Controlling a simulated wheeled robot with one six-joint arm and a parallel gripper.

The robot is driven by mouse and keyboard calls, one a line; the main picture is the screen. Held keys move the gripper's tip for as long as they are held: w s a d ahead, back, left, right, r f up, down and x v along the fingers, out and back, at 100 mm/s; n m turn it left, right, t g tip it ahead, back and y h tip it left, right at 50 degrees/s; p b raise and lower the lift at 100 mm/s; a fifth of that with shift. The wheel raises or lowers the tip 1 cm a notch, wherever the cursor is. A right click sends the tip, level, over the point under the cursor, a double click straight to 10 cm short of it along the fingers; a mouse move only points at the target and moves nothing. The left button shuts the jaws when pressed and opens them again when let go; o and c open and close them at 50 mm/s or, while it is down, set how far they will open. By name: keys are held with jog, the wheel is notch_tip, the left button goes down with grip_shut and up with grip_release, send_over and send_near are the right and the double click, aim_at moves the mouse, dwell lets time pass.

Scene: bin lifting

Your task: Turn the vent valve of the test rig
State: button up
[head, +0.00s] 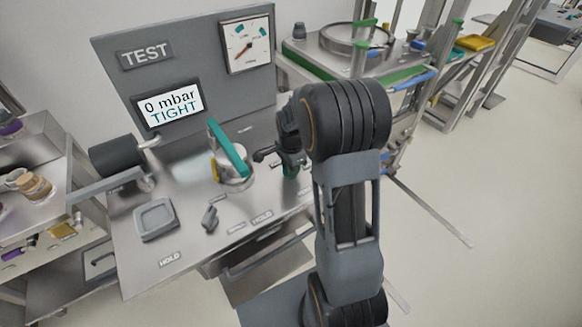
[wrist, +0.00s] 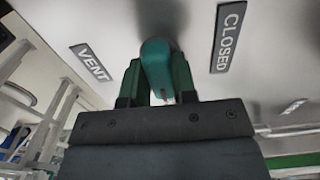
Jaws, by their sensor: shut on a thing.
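The vent valve's teal handle (wrist: 157,62) shows in the wrist view, between the VENT label (wrist: 91,62) and the CLOSED label (wrist: 229,37). My gripper (wrist: 156,82) is shut on it, with one dark green finger on each side. The handle lies roughly along the fingers, its rounded end up in the picture; its base is hidden. In the head view my gripper (head: 290,168) is low at the right side of the test rig's bench (head: 185,215), and the valve there is mostly hidden by it. The rig's display (head: 171,105) reads 0 mbar, TIGHT.
A clamp with a long teal lever (head: 228,150) stands left of my gripper. A grey square tray (head: 156,219) and a small dark knob (head: 210,217) are on the bench front. Open floor lies to the right.

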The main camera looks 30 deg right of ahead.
jog(key=o, duration=0.9)
notch_tip(320, 180, up, 14)
jog(key=shift+f, duration=0.1)
dwell(0.6)
jog(key=s+a+n+t, duration=0.1)
jog(key=s+a+n, duration=0.2)
jog(key=s+n, duration=0.2)
jog(key=s+a+n+t, duration=0.1)
jog(key=s+a+n, duration=0.2)
jog(key=s+n, duration=0.2)
jog(key=s+a+n+t, duration=0.1)
jog(key=s+a+n, duration=0.2)
jog(key=s+n, duration=0.3)
jog(key=shift+a+f+n+t, duration=0.2)
jog(key=shift+a+n+t, duration=0.15)
jog(key=shift+n, duration=0.15)
